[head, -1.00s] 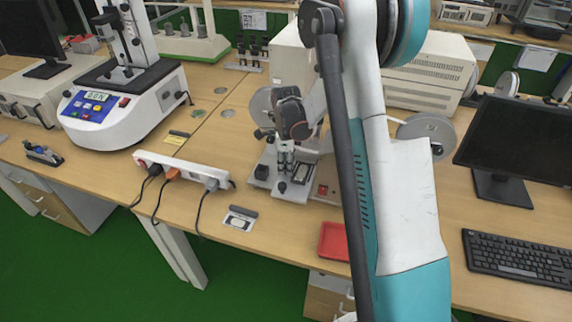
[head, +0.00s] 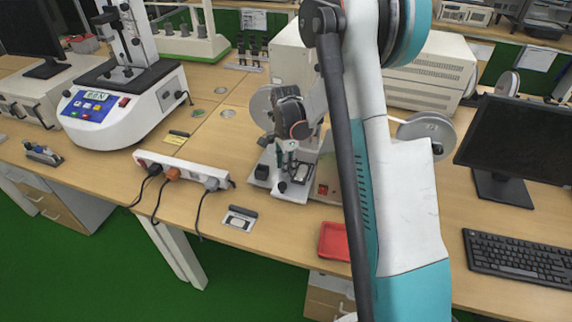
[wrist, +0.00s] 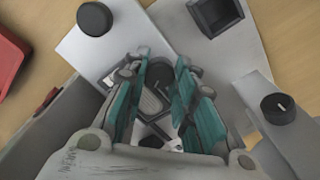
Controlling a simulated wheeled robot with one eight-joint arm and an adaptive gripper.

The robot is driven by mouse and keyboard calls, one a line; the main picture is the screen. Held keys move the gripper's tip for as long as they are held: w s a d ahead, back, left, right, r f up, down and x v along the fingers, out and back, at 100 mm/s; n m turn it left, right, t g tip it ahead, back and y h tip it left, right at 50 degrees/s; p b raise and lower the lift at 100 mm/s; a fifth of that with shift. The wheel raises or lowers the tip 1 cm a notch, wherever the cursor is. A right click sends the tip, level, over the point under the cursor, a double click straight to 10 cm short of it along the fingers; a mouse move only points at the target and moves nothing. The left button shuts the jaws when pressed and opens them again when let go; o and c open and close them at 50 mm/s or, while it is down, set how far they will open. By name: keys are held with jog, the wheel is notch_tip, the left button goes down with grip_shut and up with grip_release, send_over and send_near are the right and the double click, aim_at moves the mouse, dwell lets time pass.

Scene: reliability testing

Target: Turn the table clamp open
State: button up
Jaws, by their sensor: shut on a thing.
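The table clamp is a small grey and black fixture on a light metal base plate (head: 291,190) at the middle of the bench. My gripper (head: 286,157) reaches down over it from above. In the wrist view, my gripper's teal fingers (wrist: 161,82) stand on either side of a grey clamp part (wrist: 154,103) and are closed on it. The fingers hide much of this part, so its exact angle is hard to tell. A round black knob (wrist: 95,18) sits on the plate beyond the fingertips, and a square black block (wrist: 215,16) stands to its right.
A red tray (head: 333,241) lies right of the clamp at the bench's front edge. A large beige machine (head: 430,72) stands behind my arm, a monitor (head: 515,140) to the right.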

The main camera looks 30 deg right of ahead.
jog(key=n, duration=1.2)
dwell(0.7)
jog(key=o, duration=1.1)
notch_tip(320, 180, up, 12)
